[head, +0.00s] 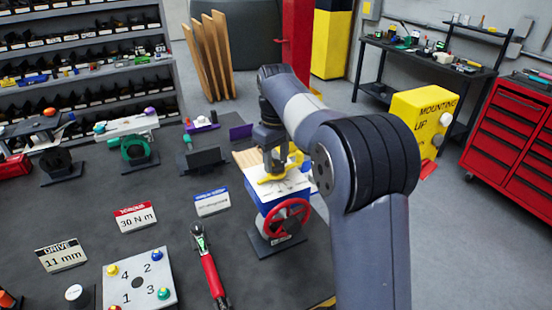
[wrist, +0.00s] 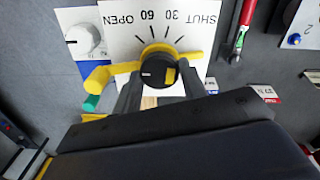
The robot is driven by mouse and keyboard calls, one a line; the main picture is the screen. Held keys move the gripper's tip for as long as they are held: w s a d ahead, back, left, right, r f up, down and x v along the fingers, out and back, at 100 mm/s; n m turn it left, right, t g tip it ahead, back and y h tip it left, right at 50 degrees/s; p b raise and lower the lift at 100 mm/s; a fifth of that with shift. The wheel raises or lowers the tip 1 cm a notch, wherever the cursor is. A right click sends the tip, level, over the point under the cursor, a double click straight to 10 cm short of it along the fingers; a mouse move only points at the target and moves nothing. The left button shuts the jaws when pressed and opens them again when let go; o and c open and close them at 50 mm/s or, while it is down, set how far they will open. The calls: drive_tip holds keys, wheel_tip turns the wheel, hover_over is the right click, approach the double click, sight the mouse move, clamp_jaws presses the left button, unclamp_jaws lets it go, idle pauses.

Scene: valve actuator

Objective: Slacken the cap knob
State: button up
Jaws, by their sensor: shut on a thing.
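The cap knob (wrist: 158,73) is black with a white mark, and sits at the centre of a yellow lever (wrist: 189,58) in the wrist view. The white dial plate (wrist: 122,22) under it reads OPEN, 60, 30, SHUT. My gripper (wrist: 160,77) has one finger on each side of the black knob and is shut on it. In the head view my gripper (head: 275,160) points down over the actuator, with the yellow lever (head: 272,178) below it. The knob is hidden there by my gripper.
A red handwheel (head: 289,217) is on the actuator's front. A red-handled wrench (head: 213,275) lies to its left on the dark table. Signs reading 30 N m (head: 136,218) and 11 mm (head: 62,255) stand further left. A numbered plate (head: 138,280) is near the front edge.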

sight(276, 163)
drive_tip(key=o, duration=1)
wheel_tip(276, 163, up, 11)
drive_tip(key=shift+f, duration=0.1)
idle(0.3)
wheel_tip(276, 163, down, 11)
drive_tip(key=shift+r, duration=0.1)
idle(0.5)
